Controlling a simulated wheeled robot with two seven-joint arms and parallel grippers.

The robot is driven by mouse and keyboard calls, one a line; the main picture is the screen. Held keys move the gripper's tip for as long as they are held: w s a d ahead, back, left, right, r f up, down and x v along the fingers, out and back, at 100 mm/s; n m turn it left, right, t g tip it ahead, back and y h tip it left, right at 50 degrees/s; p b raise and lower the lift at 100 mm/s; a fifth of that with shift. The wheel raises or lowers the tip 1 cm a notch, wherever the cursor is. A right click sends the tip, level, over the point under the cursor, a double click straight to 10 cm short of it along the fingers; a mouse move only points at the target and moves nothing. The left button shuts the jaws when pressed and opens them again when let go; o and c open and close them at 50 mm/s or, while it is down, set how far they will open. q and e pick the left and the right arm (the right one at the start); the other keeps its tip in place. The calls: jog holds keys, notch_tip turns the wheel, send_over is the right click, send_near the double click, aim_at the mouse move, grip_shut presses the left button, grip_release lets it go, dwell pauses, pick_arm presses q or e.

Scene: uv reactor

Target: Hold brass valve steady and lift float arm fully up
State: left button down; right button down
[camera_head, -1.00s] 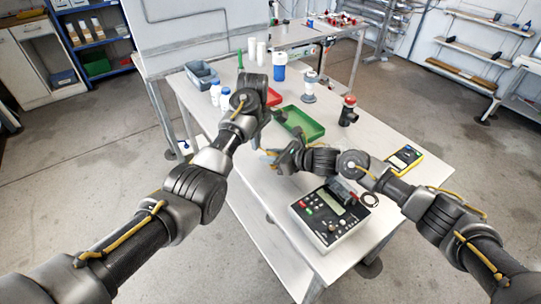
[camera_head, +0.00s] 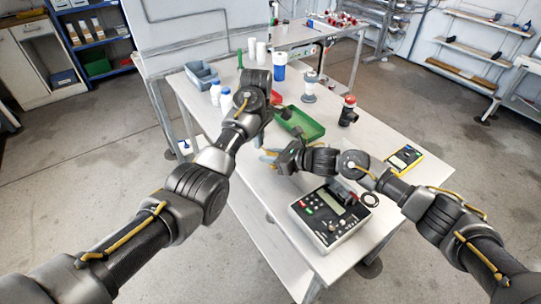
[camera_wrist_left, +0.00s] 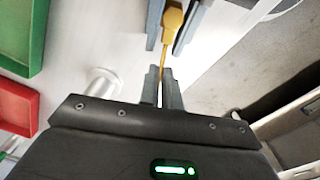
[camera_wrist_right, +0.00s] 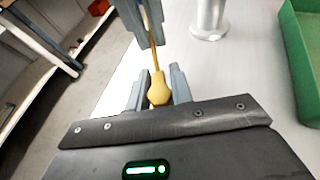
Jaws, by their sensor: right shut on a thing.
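The brass valve has a yellow bulb-shaped body (camera_wrist_right: 158,90) with a thin rod, the float arm (camera_wrist_right: 154,45), running from it. My right gripper (camera_wrist_right: 158,97) is shut on the body, which also shows in the left wrist view (camera_wrist_left: 173,20). My left gripper (camera_wrist_left: 161,88) has its fingers close together, one on each side of the thin rod. I cannot tell whether they press on it. In the head view my left gripper is largely hidden behind its wrist, and my right gripper (camera_head: 268,155) points left above the table. The rod's far end is not clear.
The white table (camera_head: 240,185) lies beneath. A meter box (camera_head: 330,215) is in front, a yellow multimeter (camera_head: 404,158) at right.

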pick_arm(q)
jog(key=shift+s+d+r, duration=0.15)
jog(key=shift+d, duration=0.1)
pick_arm(e)
jog(key=shift+a, duration=0.1)
pick_arm(q)
jog(key=shift+s+d+r, duration=0.1)
jog(key=shift+d+r, duration=0.05)
jog(key=shift+d, duration=0.1)
jog(key=shift+a, duration=0.15)
dwell(0.6)
jog(key=shift+w+a+f, duration=0.3)
jog(key=shift+a+f, duration=0.05)
